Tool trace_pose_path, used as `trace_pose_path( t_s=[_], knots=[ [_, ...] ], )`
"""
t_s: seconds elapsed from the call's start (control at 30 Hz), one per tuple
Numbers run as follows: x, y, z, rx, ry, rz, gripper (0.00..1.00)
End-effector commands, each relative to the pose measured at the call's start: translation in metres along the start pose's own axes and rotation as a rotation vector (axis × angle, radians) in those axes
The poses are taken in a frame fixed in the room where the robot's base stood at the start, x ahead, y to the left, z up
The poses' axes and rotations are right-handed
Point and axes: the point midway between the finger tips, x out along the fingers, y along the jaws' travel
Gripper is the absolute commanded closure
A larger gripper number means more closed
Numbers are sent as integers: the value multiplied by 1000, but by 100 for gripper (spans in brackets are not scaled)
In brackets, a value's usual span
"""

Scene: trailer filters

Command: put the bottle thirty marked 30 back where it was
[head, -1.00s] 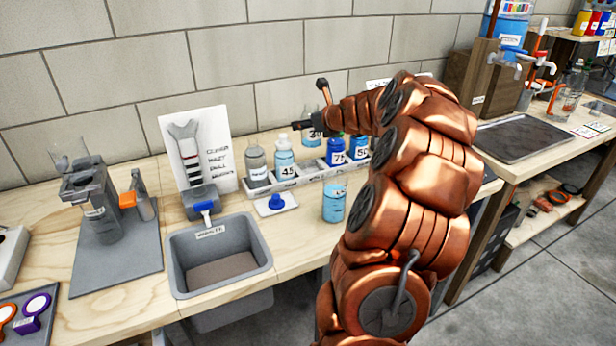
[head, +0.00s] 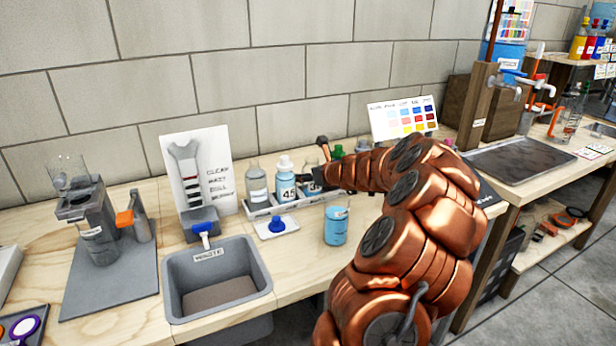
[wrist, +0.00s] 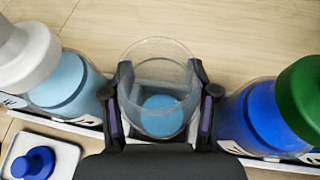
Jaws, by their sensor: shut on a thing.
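My gripper (head: 320,162) is shut on a clear open-topped bottle with blue liquid low inside, the bottle thirty (wrist: 158,68). The 45 bottle, light blue with a white cap, also shows in the wrist view (wrist: 62,85). I cannot tell whether the held bottle touches the rack floor.
A grey bottle (head: 256,183) stands at the rack's left end. A blue stopper (head: 277,225) sits on a white tile in front. A colour chart (head: 403,118) stands behind my arm.

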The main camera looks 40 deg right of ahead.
Motion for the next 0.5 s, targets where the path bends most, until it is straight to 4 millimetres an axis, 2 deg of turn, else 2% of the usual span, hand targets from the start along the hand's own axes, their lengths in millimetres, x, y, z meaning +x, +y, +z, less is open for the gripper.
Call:
trace_pose_path(
  t_s=[0.23,0.27,0.37,0.5],
  knots=[
    [1,0,-2,1,-1,0,98],
    [1,0,-2,1,-1,-1,40],
    [1,0,-2,1,0,-1,31],
    [1,0,-2,1,0,-1,31]
  ],
)
